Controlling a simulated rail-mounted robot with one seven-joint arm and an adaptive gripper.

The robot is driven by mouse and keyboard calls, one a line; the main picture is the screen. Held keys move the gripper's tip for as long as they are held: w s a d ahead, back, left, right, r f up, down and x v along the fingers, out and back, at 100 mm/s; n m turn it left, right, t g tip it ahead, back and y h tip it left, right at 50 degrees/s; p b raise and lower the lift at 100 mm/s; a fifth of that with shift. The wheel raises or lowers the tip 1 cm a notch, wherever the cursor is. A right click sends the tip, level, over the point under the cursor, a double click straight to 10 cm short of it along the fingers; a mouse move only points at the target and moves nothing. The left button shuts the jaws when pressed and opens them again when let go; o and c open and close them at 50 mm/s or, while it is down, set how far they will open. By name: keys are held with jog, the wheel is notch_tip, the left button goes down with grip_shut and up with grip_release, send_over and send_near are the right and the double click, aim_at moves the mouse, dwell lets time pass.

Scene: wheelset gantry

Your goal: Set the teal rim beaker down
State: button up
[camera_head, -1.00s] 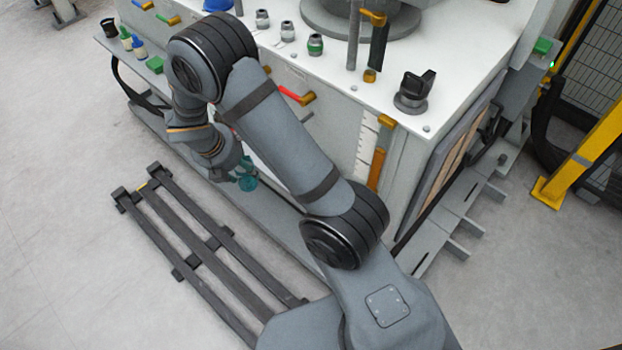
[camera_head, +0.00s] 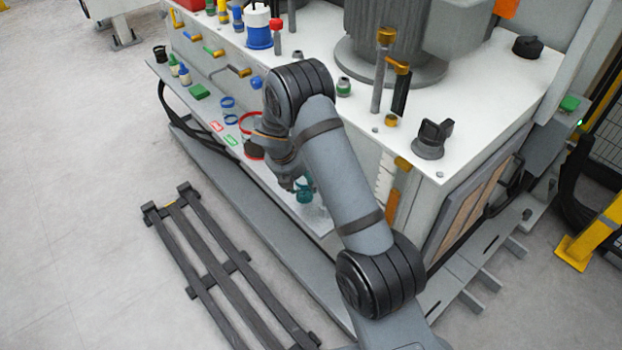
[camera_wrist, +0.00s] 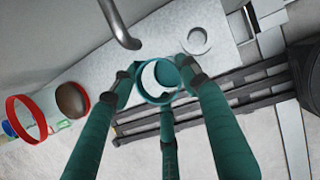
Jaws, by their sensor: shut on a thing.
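The teal rim beaker (camera_wrist: 152,96) is between the teal fingers of my gripper (camera_wrist: 160,84), with its round rim facing the camera in the wrist view. The gripper is shut on it. In the head view, the teal fingers of my gripper (camera_head: 303,190) are at the right part of the bench's front ledge (camera_head: 200,112). The beaker cannot be told apart from the fingers there. Whether its base touches the ledge is hidden.
A red-rimmed vessel (camera_wrist: 27,118) stands left of the fingers in the wrist view. Two blue rings (camera_head: 228,102), a green block (camera_head: 200,91) and small bottles (camera_head: 184,74) are along the ledge. A bent metal pipe (camera_wrist: 122,30) is close above. Dark rails (camera_head: 215,265) lie on the floor.

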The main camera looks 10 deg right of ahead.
jog(key=w+d+f, duration=0.1)
jog(key=f, duration=0.1)
jog(key=w+d+f+b, duration=0.1)
jog(key=w+d, duration=0.1)
jog(key=shift+d+f, duration=0.15)
jog(key=shift+f, duration=0.25)
jog(key=shift+r, duration=0.15)
jog(key=o, duration=0.5)
jog(key=shift+f, duration=0.2)
jog(key=o, duration=0.5)
jog(key=shift+r, duration=0.1)
